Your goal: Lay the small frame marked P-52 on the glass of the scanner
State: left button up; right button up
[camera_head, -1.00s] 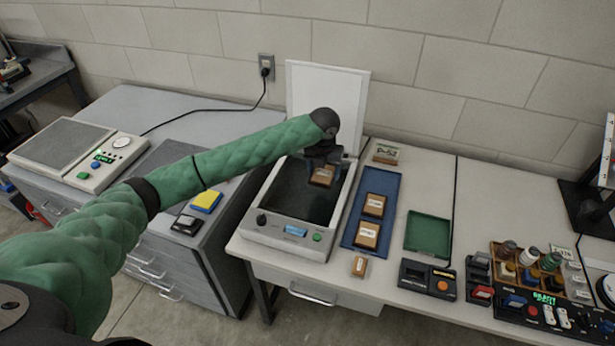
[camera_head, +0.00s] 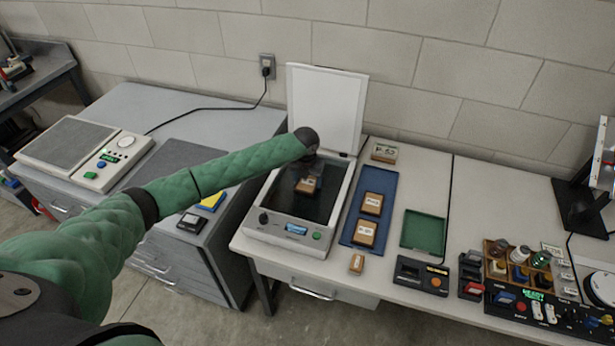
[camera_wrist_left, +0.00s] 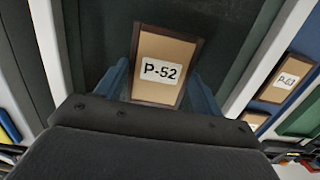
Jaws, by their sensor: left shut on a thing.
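The small frame marked P-52 (camera_wrist_left: 162,71) has a dark brown edge, a tan face and a white label. It also shows in the head view (camera_head: 307,185), over the dark glass of the scanner (camera_head: 318,206). My left gripper (camera_head: 308,176) is shut on the frame, its blue fingers at the frame's two sides in the left wrist view (camera_wrist_left: 158,85). The scanner's white lid (camera_head: 325,108) stands open at the back. Whether the frame touches the glass, I cannot tell. My right gripper is not in view.
A blue tray (camera_head: 354,212) right of the scanner holds two similar frames (camera_head: 372,203). A small wooden block (camera_head: 356,263) lies in front of it. A green tray (camera_head: 426,230) and a black device (camera_head: 421,275) stand further right.

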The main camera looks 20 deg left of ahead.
aim_at(307, 183)
pick_arm(q)
jog(key=shift+f, duration=0.15)
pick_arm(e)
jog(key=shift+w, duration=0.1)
pick_arm(q)
jog(key=o, duration=1)
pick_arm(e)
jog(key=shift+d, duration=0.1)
pick_arm(q)
jog(key=shift+r+b, duration=0.3)
jog(key=shift+r, duration=0.25)
jog(key=r, duration=0.1)
jog(key=r+b, duration=0.1)
jog(key=r, duration=0.2)
jog(key=shift+s+r+b, duration=0.2)
jog(key=shift+s+b, duration=0.05)
jog(key=shift+b, duration=0.1)
notch_tip(307, 183, up, 7)
jog(key=b, duration=0.1)
jog(key=shift+s+f+b, duration=0.15)
jog(key=shift+s+b, duration=0.25)
jog(key=shift+s, duration=0.05)
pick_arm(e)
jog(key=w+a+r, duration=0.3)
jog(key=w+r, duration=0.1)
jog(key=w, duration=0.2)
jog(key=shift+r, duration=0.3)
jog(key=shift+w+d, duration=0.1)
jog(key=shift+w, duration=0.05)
